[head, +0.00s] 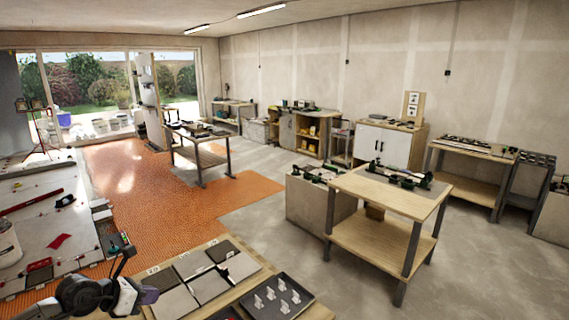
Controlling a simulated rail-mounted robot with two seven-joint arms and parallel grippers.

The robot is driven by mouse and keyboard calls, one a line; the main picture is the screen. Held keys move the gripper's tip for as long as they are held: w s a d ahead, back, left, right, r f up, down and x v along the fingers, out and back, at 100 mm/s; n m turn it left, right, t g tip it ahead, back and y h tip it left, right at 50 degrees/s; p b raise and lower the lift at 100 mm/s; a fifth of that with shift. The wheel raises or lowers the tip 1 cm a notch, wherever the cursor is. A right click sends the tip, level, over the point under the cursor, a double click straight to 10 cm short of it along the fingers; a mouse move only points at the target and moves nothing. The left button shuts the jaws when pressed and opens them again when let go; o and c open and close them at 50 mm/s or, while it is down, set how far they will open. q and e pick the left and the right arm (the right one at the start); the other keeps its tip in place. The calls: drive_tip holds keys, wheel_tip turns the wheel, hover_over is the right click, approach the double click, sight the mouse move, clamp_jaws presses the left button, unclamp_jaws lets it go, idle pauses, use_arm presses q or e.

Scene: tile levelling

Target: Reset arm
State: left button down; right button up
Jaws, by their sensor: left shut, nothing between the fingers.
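My left arm comes in at the bottom left, dark with a grey wrist. Its gripper (148,296) is shut and empty, close to the left edge of the near wooden table (318,311). Grey tiles (204,284) lie on that table, just right of the gripper. I cannot tell whether the gripper touches the table. My right gripper is not in view.
A dark tray (262,312) with several pale clips stands on the near table. A wooden workbench (385,192) stands to the right. Orange matting (150,200) covers the floor beyond. A white bucket (8,243) and red tools lie on the pale tiled area at left.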

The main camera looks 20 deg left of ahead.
use_arm(q)
drive_tip(key=d+r+n+t+y, duration=0.2)
drive_tip(key=r+n+t+y, duration=0.4)
drive_tip(key=r+n, duration=0.5)
drive_tip(key=d+r+n+t+y, duration=0.2)
drive_tip(key=r+n+t+y, duration=0.2)
drive_tip(key=r+n+t, duration=0.6)
drive_tip(key=s+d+f+n+g+h, duration=0.1)
drive_tip(key=s+d+f+n+g, duration=0.4)
drive_tip(key=f, duration=0.4)
drive_tip(key=s+d+f+n+g+h, duration=0.1)
drive_tip(key=s+d+f+n+g, duration=0.35)
drive_tip(key=f, duration=0.45)
drive_tip(key=s+d+f+n+g+h, duration=0.1)
drive_tip(key=s+d+f+n+g, duration=0.4)
drive_tip(key=f, duration=0.4)
drive_tip(key=s+d+f+n+g+h, duration=0.1)
drive_tip(key=s+d+f+g, duration=0.3)
drive_tip(key=s+f, duration=0.55)
drive_tip(key=s+d+f+n+g+h, duration=0.1)
drive_tip(key=s+d+f+g, duration=0.35)
drive_tip(key=s, duration=0.85)
wheel_tip(320, 180, up, 25)
drive_tip(key=w+a+t+p, duration=0.1)
drive_tip(key=p, duration=2.5)
drive_tip(key=shift+a+p, duration=0.3)
